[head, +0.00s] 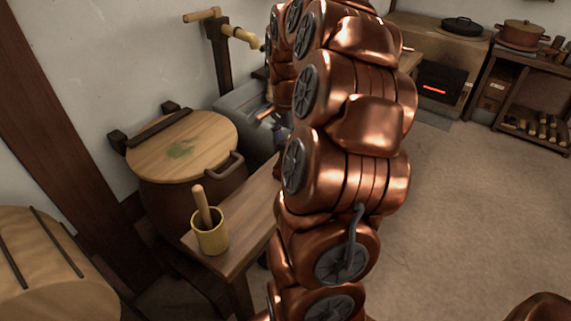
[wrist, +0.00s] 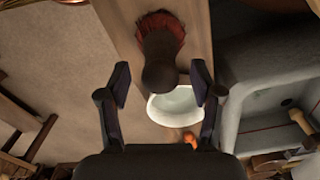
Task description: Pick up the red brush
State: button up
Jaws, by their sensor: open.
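The red brush (wrist: 170,29) shows in the wrist view at the top middle, on a wooden bench (wrist: 198,20). It has red bristles and a dark, rounded handle end that points toward my gripper. My gripper (wrist: 160,76) is open, with one dark finger to each side of the brush's handle end. No contact shows, and I cannot tell how far the handle is from the fingers in depth. In the head view my copper arm covers the middle, and I cannot make out the brush or my gripper there.
A white bowl (wrist: 158,112) stands just past the handle end, with a small orange object (wrist: 190,138) near it. A grey basin (wrist: 232,125) is at the right. Open floor (head: 470,210) lies right.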

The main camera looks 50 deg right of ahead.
grip_shut()
dwell(0.5)
